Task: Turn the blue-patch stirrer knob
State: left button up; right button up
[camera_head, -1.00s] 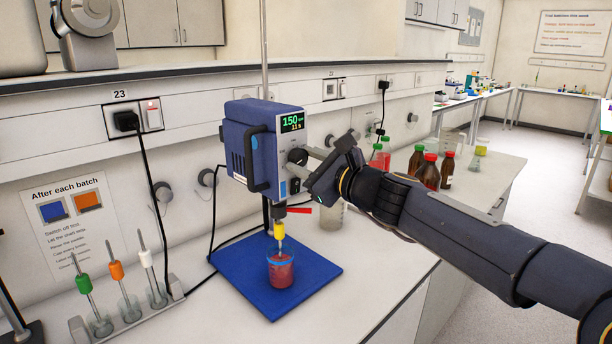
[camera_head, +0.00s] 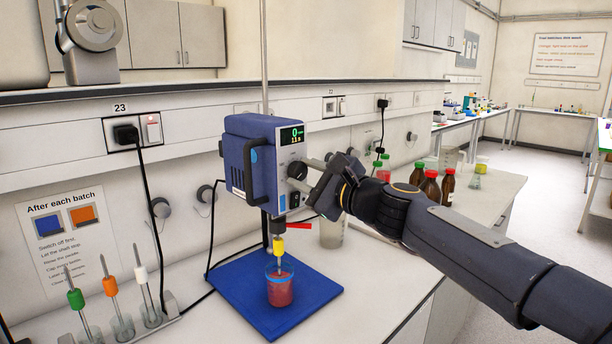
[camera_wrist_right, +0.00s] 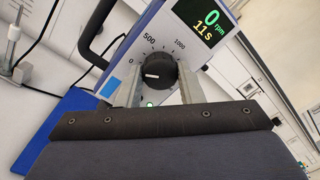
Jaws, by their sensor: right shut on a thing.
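The stirrer (camera_head: 256,160) is a blue box with a grey front panel, mounted on a rod. Its black knob (camera_head: 297,170) sits on that panel; in the wrist view the knob (camera_wrist_right: 160,72) has a white mark pointing left, towards the 0 of its scale. A blue patch (camera_wrist_right: 111,87) is beside the knob. The display (camera_wrist_right: 207,19) reads 0 rpm and 11 s. My right gripper (camera_head: 304,174) is shut on the knob, one finger on each side. Below, a yellow-collared shaft (camera_head: 278,247) reaches into a beaker of red liquid (camera_head: 280,288). My left gripper is out of view.
The beaker stands on a blue base plate (camera_head: 242,305). A rack with green, orange and white stirring rods (camera_head: 112,288) is at the left. Capped bottles (camera_head: 431,186) stand to the right, behind my right arm. A shelf edge (camera_head: 200,92) runs behind.

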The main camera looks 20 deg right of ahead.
jog(key=o, duration=1)
jog(key=shift+s, duration=0.1)
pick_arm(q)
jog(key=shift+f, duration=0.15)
pick_arm(e)
jog(key=v, duration=0.7)
jog(key=shift+s, duration=0.3)
jog(key=shift+d, duration=0.15)
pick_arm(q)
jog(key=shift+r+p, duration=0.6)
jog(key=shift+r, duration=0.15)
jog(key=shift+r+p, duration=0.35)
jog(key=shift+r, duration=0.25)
pick_arm(e)
jog(key=s+a+f+n+g, duration=0.3)
jog(key=s+f+n+g, duration=0.1)
jog(key=s+f+n, duration=0.3)
jog(key=s+a+f+n+g+h, duration=0.1)
jog(key=s+a+f+n+g, duration=0.2)
jog(key=s+f+n, duration=0.4)
jog(key=s+a+f+n+g, duration=0.2)
jog(key=s+f+n+g, duration=0.2)
jog(key=s+f+n, duration=0.3)
jog(key=s+f, duration=0.3)
jog(key=f, duration=0.4)
jog(key=shift+s+a+f+n+g+h, duration=0.25)
jog(key=shift+a+n+g+h, duration=0.05)
jog(key=shift+a+g+h, duration=0.1)
